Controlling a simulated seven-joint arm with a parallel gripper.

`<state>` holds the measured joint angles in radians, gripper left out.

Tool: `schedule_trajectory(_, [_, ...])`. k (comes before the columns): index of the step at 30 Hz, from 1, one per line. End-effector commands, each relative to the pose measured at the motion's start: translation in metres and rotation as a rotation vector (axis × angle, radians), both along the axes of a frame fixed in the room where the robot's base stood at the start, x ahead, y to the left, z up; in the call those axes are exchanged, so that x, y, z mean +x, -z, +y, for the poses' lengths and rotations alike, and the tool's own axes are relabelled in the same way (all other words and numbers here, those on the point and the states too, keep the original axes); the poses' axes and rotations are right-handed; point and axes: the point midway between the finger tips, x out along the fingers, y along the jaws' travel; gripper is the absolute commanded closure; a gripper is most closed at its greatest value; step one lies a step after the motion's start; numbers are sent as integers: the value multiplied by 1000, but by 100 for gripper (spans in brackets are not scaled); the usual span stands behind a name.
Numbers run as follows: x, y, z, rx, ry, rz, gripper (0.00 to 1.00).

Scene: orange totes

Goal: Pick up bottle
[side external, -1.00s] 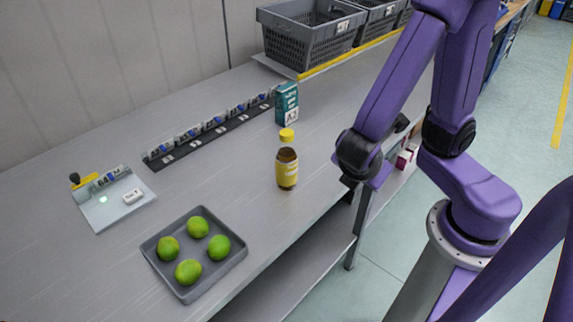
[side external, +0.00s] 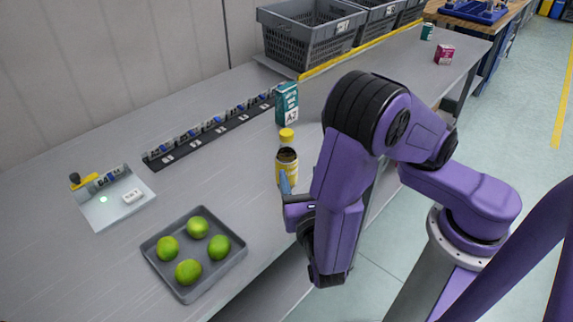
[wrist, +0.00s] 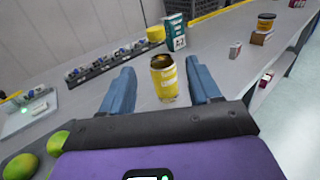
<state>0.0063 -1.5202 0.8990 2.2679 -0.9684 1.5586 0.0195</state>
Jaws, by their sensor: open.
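The bottle (side external: 287,160) has a yellow cap, dark contents and a yellow label, and stands upright on the grey bench. In the side view its lower part is partly hidden by my gripper (side external: 287,183). In the wrist view the bottle (wrist: 164,78) shows between and just beyond the two blue fingers of my gripper (wrist: 160,88). The fingers are open, with space on both sides of the bottle, and hold nothing.
A teal carton (side external: 287,104) stands behind the bottle. A grey tray (side external: 218,268) with several green limes sits at the front left. A black strip (side external: 205,138) of small labelled parts runs along the back. Grey crates (side external: 305,40) stand behind.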

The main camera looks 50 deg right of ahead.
Motion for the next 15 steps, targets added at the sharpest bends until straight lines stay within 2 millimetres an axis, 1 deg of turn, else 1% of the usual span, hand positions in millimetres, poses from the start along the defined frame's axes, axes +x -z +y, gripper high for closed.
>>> schedule_trajectory(1, [8, 0, -8, 0, 7, 0, 38])
schedule_trajectory(9, [48, 0, -39, 2, 8, 1, 38])
schedule_trajectory(12, [59, 0, -48, 3, 7, 0, 38])
schedule_trajectory(15, [66, 0, -53, 3, 5, 0, 38])
